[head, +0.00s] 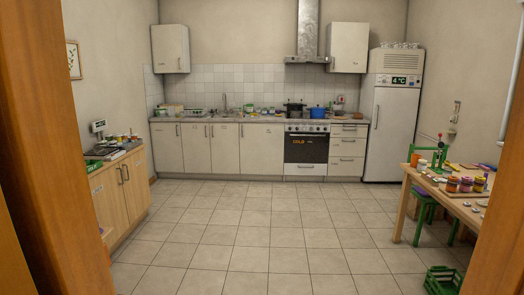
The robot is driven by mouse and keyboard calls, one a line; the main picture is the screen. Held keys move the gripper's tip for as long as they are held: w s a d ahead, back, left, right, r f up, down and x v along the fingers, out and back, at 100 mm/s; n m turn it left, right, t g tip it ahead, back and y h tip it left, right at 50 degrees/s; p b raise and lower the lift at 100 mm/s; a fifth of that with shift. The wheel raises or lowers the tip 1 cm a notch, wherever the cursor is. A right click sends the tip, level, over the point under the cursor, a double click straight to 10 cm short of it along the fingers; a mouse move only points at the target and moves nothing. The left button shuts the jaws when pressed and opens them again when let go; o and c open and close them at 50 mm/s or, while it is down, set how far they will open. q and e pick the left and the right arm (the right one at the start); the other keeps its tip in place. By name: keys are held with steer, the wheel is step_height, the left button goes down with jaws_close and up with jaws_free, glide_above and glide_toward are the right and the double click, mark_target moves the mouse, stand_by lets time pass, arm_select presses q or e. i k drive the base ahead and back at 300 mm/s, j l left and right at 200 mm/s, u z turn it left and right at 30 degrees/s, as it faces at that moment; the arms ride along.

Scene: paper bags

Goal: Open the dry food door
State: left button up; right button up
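Several closed doors are in the head view, and their small labels are too small to read, so I cannot tell which is the dry food door. A white wall cabinet (170,49) hangs at the upper left and another wall cabinet (348,48) at the upper right, both shut. White base cabinet doors (225,150) run along the back wall, shut. A wooden cabinet (111,203) at the left has shut doors with dark handles. Neither of my grippers is in view.
Brown wooden uprights, seemingly a doorway, flank the view at left (35,130) and right (505,200). The tiled floor (245,230) is clear through the middle. A wooden table (410,175) with jars, a green stool (424,210) and a green crate (442,280) stand at right. A fridge (392,130) stands behind.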

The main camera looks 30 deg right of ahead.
mark_target(261, 144)
steer(key=i+l+z, duration=0.4)
steer(key=i, duration=0.65)
steer(key=i+l+z, duration=0.1)
steer(key=i+z, duration=0.35)
steer(key=i, duration=5.6)
